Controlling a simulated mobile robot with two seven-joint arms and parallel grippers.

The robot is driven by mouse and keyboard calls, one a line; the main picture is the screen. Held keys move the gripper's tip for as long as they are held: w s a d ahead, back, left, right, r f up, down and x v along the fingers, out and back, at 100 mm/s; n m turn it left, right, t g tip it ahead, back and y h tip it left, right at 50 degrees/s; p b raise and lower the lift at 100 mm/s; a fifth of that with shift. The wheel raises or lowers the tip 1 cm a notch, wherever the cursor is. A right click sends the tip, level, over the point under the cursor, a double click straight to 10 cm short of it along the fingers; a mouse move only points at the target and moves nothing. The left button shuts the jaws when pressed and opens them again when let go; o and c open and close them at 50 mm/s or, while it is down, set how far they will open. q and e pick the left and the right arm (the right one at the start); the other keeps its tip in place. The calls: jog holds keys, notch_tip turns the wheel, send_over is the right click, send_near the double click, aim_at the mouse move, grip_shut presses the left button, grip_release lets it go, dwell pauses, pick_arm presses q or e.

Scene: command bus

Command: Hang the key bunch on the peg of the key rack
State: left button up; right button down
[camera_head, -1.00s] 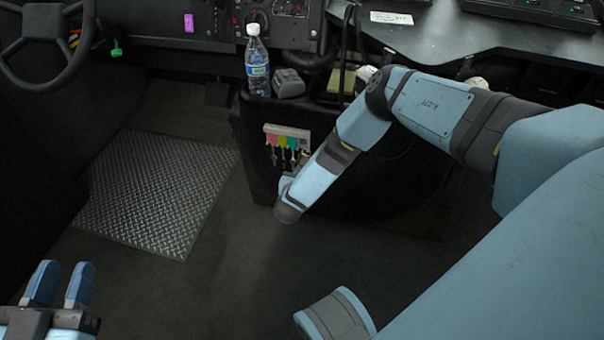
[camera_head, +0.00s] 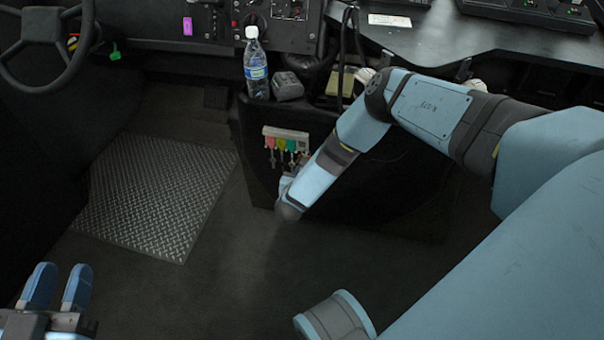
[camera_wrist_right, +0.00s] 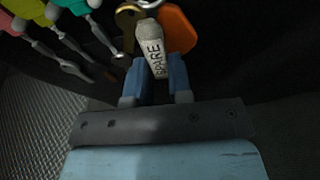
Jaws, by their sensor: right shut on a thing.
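The key rack (camera_head: 286,134) is a pale strip on the dark console side, with several coloured-headed keys hanging from it. In the right wrist view, the key bunch has a white tag (camera_wrist_right: 152,47) marked SPARE, an orange fob (camera_wrist_right: 180,28) and a brass key (camera_wrist_right: 127,22). My right gripper (camera_wrist_right: 166,75) is shut on this bunch by the tag, to the right of the hanging keys. In the head view, my right forearm hides the bunch and gripper. The peg cannot be made out. My left gripper (camera_head: 57,287) is open and empty at the lower left.
A water bottle (camera_head: 256,66) and a grey box (camera_head: 287,86) stand on the console ledge above the rack. A steering wheel (camera_head: 42,40) is at the upper left. The floor with its metal tread plate (camera_head: 155,195) is clear.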

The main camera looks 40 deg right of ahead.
jog(key=shift+f, duration=0.2)
jog(key=c, duration=1)
grip_release()
jog(key=shift+o, duration=0.2)
jog(key=shift+s+a, duration=0.1)
jog(key=shift+a, duration=0.05)
jog(key=shift+s+a, duration=0.1)
jog(key=f+p+v, duration=0.1)
jog(key=p+v, duration=0.2)
jog(key=v, duration=0.3)
jog(key=shift+s+a+f, duration=0.15)
jog(key=shift+s+a, duration=0.15)
jog(key=shift+a, duration=0.15)
